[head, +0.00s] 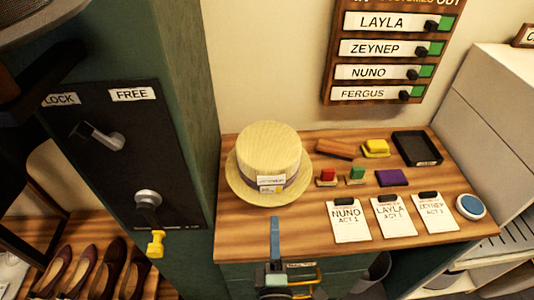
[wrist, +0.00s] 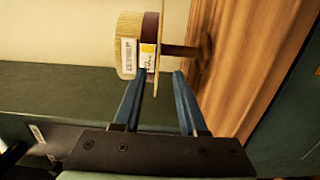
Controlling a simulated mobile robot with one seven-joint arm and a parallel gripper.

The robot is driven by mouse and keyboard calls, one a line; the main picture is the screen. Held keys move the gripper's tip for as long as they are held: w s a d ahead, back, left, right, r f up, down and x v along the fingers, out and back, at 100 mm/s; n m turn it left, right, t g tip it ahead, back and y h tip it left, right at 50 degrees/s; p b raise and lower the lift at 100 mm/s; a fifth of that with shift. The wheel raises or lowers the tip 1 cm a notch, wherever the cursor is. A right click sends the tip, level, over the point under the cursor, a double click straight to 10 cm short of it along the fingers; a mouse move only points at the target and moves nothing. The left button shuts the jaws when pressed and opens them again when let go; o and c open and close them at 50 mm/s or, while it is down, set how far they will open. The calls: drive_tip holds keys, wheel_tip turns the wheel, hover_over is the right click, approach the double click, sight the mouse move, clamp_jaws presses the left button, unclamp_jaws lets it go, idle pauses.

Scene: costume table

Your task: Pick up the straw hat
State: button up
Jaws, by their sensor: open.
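The straw hat (head: 268,150) is pale yellow with a dark band and a small white tag. It sits crown up at the left of the wooden table. In the wrist view the hat (wrist: 130,45) shows side-on, on a dark brown stand (wrist: 182,50) that lifts it off the tabletop. My gripper (head: 275,222) is at the table's front edge, just in front of the hat. Its blue fingers are open in the wrist view (wrist: 162,73). The near edge of the brim appears between them; I cannot tell whether either finger touches it.
A green cabinet (head: 178,60) rises close on the left. Right of the hat are several stamps and blocks, a black tray (head: 416,148), note cards (head: 348,221) and a blue round pad (head: 470,206). A name board (head: 392,48) hangs behind.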

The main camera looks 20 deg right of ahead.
sight(274, 206)
drive_tip(key=x, duration=0.3)
drive_tip(key=p+x, duration=0.1)
drive_tip(key=x, duration=0.2)
drive_tip(key=shift+r, duration=0.25)
drive_tip(key=shift+w+d+f, duration=0.1)
drive_tip(key=shift+w+d, duration=0.15)
drive_tip(key=shift+w, duration=0.4)
clamp_jaws()
idle(0.8)
